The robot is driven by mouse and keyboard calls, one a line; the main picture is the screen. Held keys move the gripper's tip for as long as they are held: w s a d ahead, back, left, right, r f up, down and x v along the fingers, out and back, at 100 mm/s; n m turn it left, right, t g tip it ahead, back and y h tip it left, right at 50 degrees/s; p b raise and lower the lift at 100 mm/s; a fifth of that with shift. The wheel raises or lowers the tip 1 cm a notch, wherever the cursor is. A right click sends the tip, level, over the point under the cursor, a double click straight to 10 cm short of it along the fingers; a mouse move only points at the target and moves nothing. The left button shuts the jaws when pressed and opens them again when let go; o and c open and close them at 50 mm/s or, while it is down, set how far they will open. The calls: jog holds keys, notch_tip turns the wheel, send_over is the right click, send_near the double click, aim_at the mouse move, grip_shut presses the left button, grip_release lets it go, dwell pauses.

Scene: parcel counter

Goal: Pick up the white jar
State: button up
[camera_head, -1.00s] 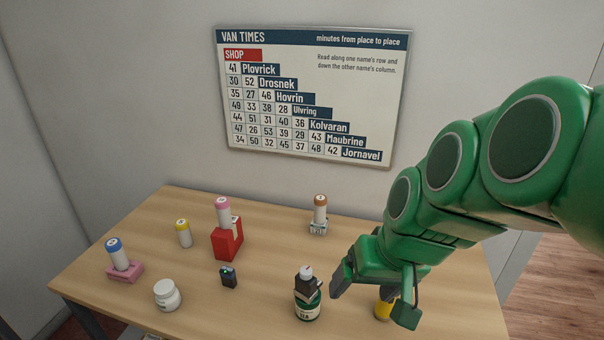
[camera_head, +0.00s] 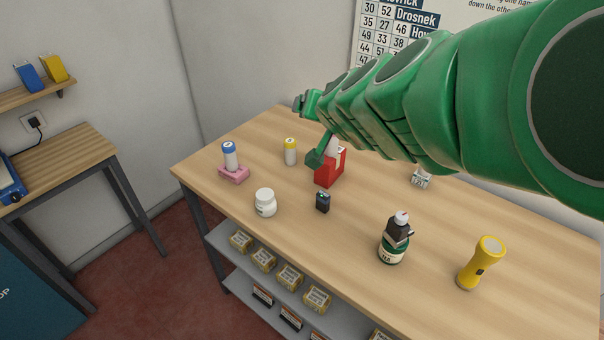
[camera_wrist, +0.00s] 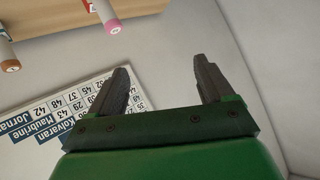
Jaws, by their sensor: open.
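The white jar (camera_head: 265,203) stands upright near the table's front left edge in the head view. It is a squat white jar with a white lid. My gripper (camera_head: 306,130) is above the back part of the table, beyond the jar and to its right, well apart from it. In the wrist view my gripper (camera_wrist: 165,78) is open with nothing between its fingers. It faces the wall and the sign, and the jar does not show in that view.
A blue-capped bottle on a pink stand (camera_head: 233,173), a yellow-capped bottle (camera_head: 290,152), a red stand (camera_head: 329,171) and a small black device (camera_head: 322,202) surround the jar. A dark green bottle (camera_head: 394,245) and a yellow torch (camera_head: 480,264) stand farther right. Bare wood (camera_head: 225,202) lies left of the jar.

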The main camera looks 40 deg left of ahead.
jog(key=s+a+f+t, duration=0.2)
jog(key=s+a+t, duration=0.1)
jog(key=a, duration=0.5)
jog(key=s+a+f+m+t+h, duration=0.1)
jog(key=s+a+f+t+h, duration=0.25)
jog(key=s+f, duration=0.35)
send_near(268, 193)
jog(key=w+a, duration=0.1)
jog(key=w+a+f, duration=0.1)
jog(key=w, duration=0.1)
jog(key=shift+a+f+g+h, duration=0.15)
jog(key=shift+a+g+h, duration=0.1)
jog(key=shift+g, duration=0.1)
jog(key=shift+m, duration=0.3)
jog(key=shift+x, duration=3.85)
jog(key=shift+d+f, duration=0.15)
jog(key=shift+d, duration=0.05)
